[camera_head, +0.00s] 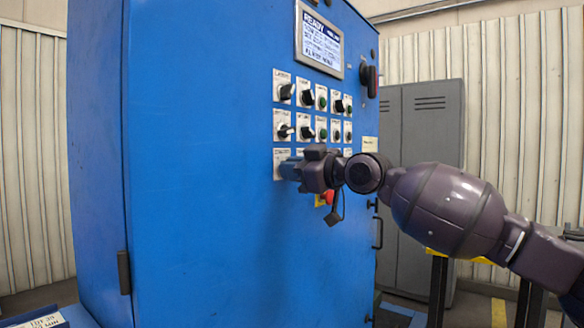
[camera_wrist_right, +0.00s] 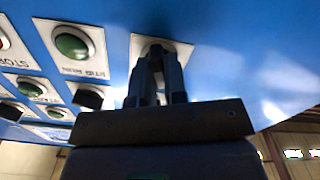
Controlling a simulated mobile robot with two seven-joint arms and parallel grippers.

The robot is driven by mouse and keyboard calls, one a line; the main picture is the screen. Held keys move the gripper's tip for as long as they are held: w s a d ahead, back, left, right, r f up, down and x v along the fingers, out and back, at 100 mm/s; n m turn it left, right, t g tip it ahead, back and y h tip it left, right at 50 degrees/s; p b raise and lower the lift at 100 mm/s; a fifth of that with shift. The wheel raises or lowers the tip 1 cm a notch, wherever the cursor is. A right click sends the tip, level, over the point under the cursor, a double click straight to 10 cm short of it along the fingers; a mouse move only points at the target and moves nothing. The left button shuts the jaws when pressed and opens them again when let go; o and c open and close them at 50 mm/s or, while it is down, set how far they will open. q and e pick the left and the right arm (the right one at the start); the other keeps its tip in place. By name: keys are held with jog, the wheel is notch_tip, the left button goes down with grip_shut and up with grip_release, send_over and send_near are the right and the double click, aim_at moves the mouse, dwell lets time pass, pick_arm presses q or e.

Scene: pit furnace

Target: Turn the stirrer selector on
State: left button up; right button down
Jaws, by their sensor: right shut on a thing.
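The control panel on the blue cabinet (camera_head: 215,120) holds rows of knobs and buttons on white plates. My right gripper (camera_head: 290,168) is at the leftmost plate (camera_head: 279,160) of the lowest row and hides most of it. In the right wrist view, the gripper's fingers (camera_wrist_right: 156,68) are closed around a small dark selector knob (camera_wrist_right: 155,49) on a white plate (camera_wrist_right: 180,52). The fingers cover most of the knob. Its label and setting cannot be read. My left gripper is in neither view.
A green button (camera_wrist_right: 72,45) sits beside the gripped selector. A red and yellow control (camera_head: 325,198) is just below my right gripper in the head view. A display (camera_head: 319,42) is above the controls. A grey locker (camera_head: 425,130) stands behind at the right.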

pick_arm(q)
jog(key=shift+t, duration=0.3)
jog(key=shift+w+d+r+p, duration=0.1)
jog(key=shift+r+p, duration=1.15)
jog(key=shift+p, duration=0.05)
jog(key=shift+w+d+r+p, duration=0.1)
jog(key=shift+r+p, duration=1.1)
jog(key=shift+p, duration=0.1)
pick_arm(e)
jog(key=shift+w+d+m, duration=0.1)
jog(key=shift+m, duration=2.55)
jog(key=shift+w+d+m, duration=0.1)
jog(key=shift+m, duration=2.55)
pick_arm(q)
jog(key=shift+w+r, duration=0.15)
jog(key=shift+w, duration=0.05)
pick_arm(e)
jog(key=c, duration=1.2)
grip_release()
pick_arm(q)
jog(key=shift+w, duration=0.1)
pick_arm(e)
jog(key=shift+o, duration=0.2)
jog(key=shift+a, duration=0.1)
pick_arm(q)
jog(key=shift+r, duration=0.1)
